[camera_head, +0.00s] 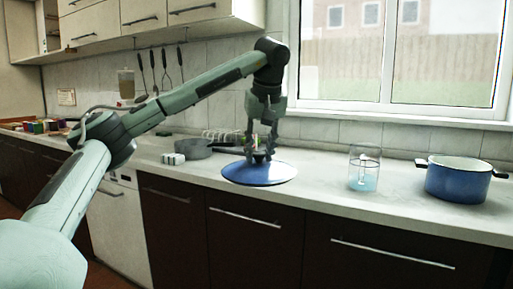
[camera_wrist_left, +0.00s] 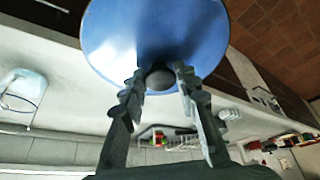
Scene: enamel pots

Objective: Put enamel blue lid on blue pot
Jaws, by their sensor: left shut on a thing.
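The blue enamel lid (camera_head: 259,174) is at the middle of the counter, roughly level, with its dark knob upward. My left gripper (camera_head: 260,152) points down over it and is shut on the knob. In the left wrist view the two fingers (camera_wrist_left: 160,82) sit on either side of the dark knob (camera_wrist_left: 159,77), with the blue lid (camera_wrist_left: 150,30) beyond. I cannot tell whether the lid rests on the counter or hangs just above it. The blue pot (camera_head: 459,181) stands uncovered at the right, its pale inside showing and dark handles at its sides. My right gripper is not in view.
A glass jar (camera_head: 364,168) with light blue contents stands between lid and pot. A grey pan (camera_head: 196,149), small white blocks (camera_head: 173,159) and a rack (camera_head: 222,136) are left of the lid. The counter (camera_head: 320,185) is clear between lid and jar. A window is behind.

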